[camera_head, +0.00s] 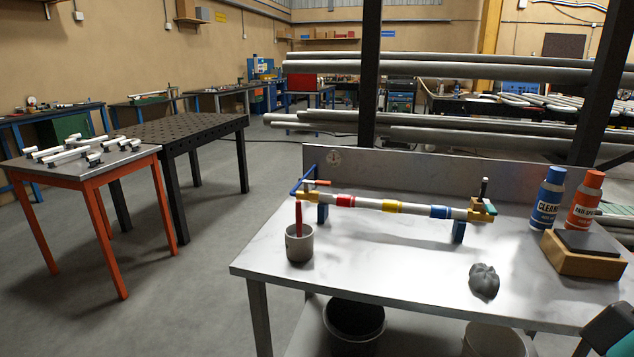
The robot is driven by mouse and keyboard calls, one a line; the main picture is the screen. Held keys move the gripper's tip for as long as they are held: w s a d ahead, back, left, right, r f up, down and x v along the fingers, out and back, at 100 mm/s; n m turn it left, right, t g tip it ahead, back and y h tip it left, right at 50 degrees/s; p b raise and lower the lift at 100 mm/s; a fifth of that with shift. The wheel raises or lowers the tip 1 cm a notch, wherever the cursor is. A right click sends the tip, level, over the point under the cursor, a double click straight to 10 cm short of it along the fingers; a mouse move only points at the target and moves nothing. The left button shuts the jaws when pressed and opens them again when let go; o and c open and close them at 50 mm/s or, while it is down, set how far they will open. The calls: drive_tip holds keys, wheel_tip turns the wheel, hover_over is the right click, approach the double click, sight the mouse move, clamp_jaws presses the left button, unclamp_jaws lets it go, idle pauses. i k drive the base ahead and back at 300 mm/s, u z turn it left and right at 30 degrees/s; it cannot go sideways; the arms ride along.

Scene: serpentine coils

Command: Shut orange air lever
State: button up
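The orange air lever (318,182) is small and sits above the brass fitting (309,196) at the left end of a pipe assembly (385,206). It looks roughly level and lies roughly along the pipe, pointing right. A blue tube (299,180) runs up beside it. The pipe has red, yellow and blue bands and rests on blue supports on the metal workbench (400,270). At its right end are a green lever (489,207) and an upright dark handle (484,187). My gripper cannot be made out; only a dark and teal part shows at the lower right corner.
A grey cup (299,246) with a red stick stands in front of the pipe's left end. A dark crumpled lump (484,281) lies front right. Blue (548,197) and orange (585,201) bottles and a wooden block (580,262) stand at right. The bench's middle is clear.

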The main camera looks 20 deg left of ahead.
sight(318, 182)
drive_tip(key=u, duration=1.05)
drive_tip(key=i, duration=1.15)
drive_tip(key=z, duration=1)
